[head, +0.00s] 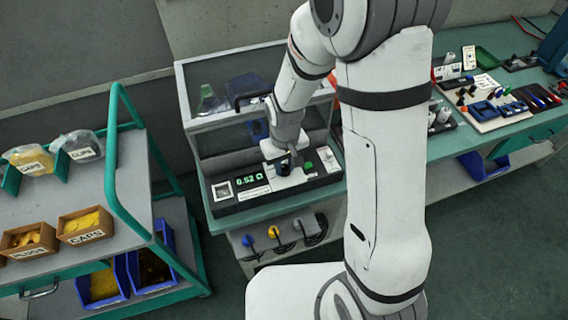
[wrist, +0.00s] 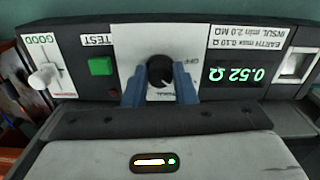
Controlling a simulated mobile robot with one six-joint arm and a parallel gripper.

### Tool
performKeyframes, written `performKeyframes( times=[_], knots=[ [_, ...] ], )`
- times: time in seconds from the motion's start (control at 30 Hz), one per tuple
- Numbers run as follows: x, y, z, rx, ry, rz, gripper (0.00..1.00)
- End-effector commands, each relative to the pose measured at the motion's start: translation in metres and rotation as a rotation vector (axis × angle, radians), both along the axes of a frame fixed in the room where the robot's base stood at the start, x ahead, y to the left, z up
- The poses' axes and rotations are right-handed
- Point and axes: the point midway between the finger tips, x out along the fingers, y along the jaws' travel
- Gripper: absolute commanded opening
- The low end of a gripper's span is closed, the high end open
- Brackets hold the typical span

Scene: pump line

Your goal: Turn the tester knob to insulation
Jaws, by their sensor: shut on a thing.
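The tester (head: 238,203) is a dark box with a white panel on the bench. Its black round knob (wrist: 160,72) shows in the wrist view, which sees the tester upside down. My gripper (wrist: 160,88) has its two blue fingers closed on either side of the knob. The label OFF is readable beside the knob; another label between the fingers is partly covered. The knob's pointing direction is unclear. The green display (wrist: 237,75) reads 0.52 Ω. In the head view my gripper (head: 285,163) is over the panel, mostly hidden by my wrist.
A green TEST button (wrist: 101,66) and a white lever (wrist: 45,75) by a GOOD label sit on the tester. A clear-sided case (head: 195,125) stands behind it. A trolley (head: 125,190) with bins is at left. Parts and tools lie on the bench at right.

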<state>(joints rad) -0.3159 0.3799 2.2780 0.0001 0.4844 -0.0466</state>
Motion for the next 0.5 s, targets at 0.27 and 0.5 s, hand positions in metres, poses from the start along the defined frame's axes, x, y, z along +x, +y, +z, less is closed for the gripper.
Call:
performKeyframes(
  times=[0.27,0.5],
  knots=[
    [0.0006,-0.0006,-0.0006,0.001,-0.003,-0.088,0.02],
    [0.0006,-0.0003,-0.0009,0.002,-0.002,-0.264,0.02]
  ],
)
